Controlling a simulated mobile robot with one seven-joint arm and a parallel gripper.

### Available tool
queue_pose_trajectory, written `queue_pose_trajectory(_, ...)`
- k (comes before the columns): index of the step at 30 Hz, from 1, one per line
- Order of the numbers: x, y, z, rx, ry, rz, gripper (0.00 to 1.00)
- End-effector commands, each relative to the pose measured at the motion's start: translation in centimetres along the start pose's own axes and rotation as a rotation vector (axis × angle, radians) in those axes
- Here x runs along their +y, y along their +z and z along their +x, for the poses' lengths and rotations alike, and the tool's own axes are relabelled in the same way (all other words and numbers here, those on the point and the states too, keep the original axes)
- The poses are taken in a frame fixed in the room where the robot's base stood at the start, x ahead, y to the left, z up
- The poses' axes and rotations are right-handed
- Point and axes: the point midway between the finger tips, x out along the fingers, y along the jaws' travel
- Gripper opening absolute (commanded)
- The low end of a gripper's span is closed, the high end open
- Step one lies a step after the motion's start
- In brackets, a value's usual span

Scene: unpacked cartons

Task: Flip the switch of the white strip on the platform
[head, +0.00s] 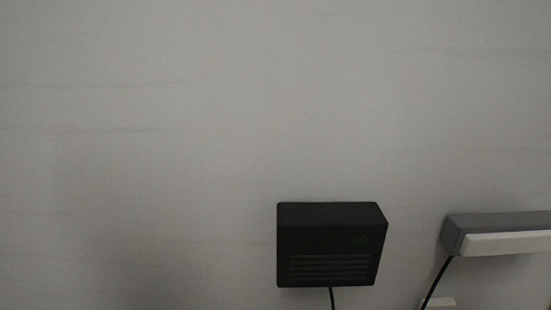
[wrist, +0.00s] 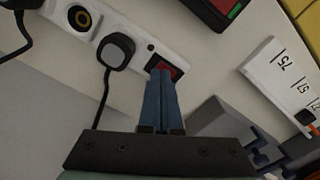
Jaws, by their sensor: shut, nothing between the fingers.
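The white strip (wrist: 135,36) runs slantwise across the top left of the wrist view. It has a round yellow-and-black socket (wrist: 79,18), a dark plug (wrist: 117,50) with a black cable and a red switch (wrist: 172,67) at its lower right end. My gripper (wrist: 160,74), with blue fingers, is shut and empty. Its tips overlap the lower left part of the switch in the picture; I cannot tell whether they touch it. The switch's tilt is too small to read. My gripper is not visible in the head view.
The wrist view shows a dark red-edged object (wrist: 212,12), a white marked piece (wrist: 285,72), yellow blocks (wrist: 307,17) and grey-blue parts (wrist: 225,130) to the right. The head view shows a black box (head: 325,245) and a grey block with a white bar (head: 507,242) against a pale surface.

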Motion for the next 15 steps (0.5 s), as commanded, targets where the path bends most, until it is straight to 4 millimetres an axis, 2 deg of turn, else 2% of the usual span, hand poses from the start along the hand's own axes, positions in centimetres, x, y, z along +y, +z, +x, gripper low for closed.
queue_pose_trajectory(1,0.0,0.0,-0.8,0.000,-0.001,0.000,0.00)
queue_pose_trajectory(15,0.0,0.0,-3.8,0.000,-0.001,0.000,0.00)
